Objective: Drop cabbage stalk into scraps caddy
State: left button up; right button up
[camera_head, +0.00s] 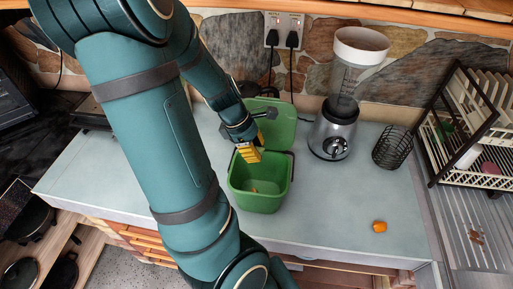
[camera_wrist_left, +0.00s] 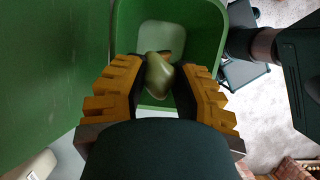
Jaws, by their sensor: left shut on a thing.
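The scraps caddy (camera_head: 262,203) is a green bin on the counter, with its lid (camera_head: 275,125) standing open at the back. My left gripper (camera_head: 249,155) is over the caddy's opening, toward the back by the lid. In the left wrist view, the yellow fingers are shut on the cabbage stalk (camera_wrist_left: 159,75), a pale green lump held between the fingertips. The open caddy (camera_wrist_left: 205,30) lies beneath it in that view. The stalk is not clear in the head view. My right gripper is not seen.
A small orange piece (camera_head: 254,189) lies inside the caddy. A blender (camera_head: 335,132) and a dark wire holder (camera_head: 391,147) stand to the right. An orange item (camera_head: 379,227) lies on the counter (camera_head: 330,215). A dish rack (camera_head: 470,130) is at far right.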

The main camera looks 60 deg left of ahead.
pick_arm(q)
jog(key=shift+f, duration=0.65)
notch_tip(320, 180, down, 5)
jog(key=shift+r+b, duration=0.2)
jog(key=shift+b, duration=0.6)
jog(key=o, duration=0.8)
jog(key=shift+o, duration=0.2)
jog(key=shift+r, duration=0.1)
jog(key=v, duration=1.2)
